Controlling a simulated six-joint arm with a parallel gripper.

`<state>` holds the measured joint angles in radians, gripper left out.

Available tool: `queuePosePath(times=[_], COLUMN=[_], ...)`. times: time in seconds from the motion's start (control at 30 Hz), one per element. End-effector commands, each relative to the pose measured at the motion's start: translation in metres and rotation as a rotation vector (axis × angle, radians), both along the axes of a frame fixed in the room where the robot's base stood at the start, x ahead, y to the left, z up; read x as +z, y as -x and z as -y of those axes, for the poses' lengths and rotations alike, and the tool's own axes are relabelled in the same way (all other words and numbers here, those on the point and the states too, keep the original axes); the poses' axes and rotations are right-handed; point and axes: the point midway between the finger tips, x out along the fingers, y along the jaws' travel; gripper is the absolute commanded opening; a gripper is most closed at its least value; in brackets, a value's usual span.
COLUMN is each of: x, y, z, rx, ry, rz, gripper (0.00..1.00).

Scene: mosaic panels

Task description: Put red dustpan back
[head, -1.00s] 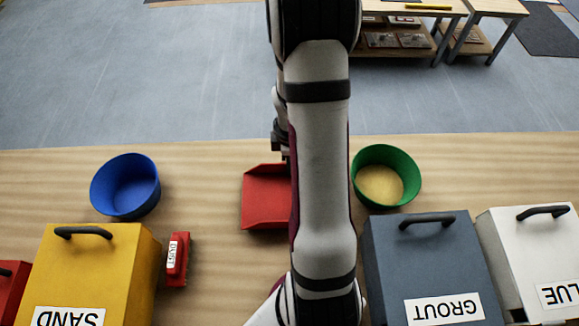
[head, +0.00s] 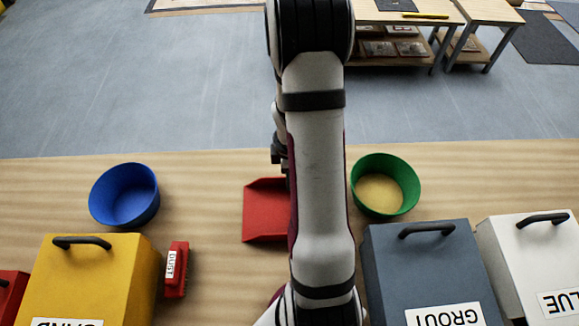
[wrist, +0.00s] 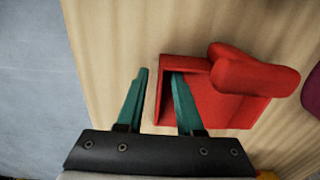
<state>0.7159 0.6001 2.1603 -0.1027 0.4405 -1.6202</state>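The red dustpan (head: 264,212) lies on the wooden table in the middle of the head view, its right part hidden behind my arm. In the wrist view the dustpan (wrist: 225,107) shows its tray, raised side walls and a thick rounded handle at the upper right. My gripper (wrist: 160,74) is open, with two teal fingers. The left finger is outside the dustpan's left wall and the right finger overlaps the tray, so the wall lies between them. I cannot tell whether either finger touches it. In the head view my gripper is mostly hidden at the dustpan's far edge.
A blue bowl (head: 124,195) stands left and a green bowl (head: 386,186) with yellowish contents right. Nearer are a yellow box (head: 92,280), a small red item labelled DUST (head: 177,268), a grey GROUT box (head: 425,265) and a white box (head: 530,255). Table around the dustpan's left is clear.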

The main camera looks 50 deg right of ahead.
Motion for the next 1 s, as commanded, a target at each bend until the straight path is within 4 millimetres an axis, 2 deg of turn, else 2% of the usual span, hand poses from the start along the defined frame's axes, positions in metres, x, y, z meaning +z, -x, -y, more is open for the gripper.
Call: queuePosePath(times=[0.4, 0.53, 0.7, 0.77, 0.87, 0.9, 1.0], x=[0.096, 0.111, 0.117, 0.128, 0.163, 0.176, 0.195], y=[0.000, 0.000, 0.000, -0.002, 0.005, 0.016, 0.057], z=[0.001, 0.001, -0.003, -0.022, -0.095, -0.129, -0.195], rx=[0.000, 0.001, -0.010, -0.079, -0.361, -0.505, -0.844], ry=[0.002, 0.000, -0.002, -0.007, -0.038, -0.056, -0.098], rz=[0.004, 0.001, 0.001, 0.005, 0.009, 0.003, -0.036], gripper=[0.36, 0.36, 0.36, 0.36, 0.36, 0.36, 0.36])
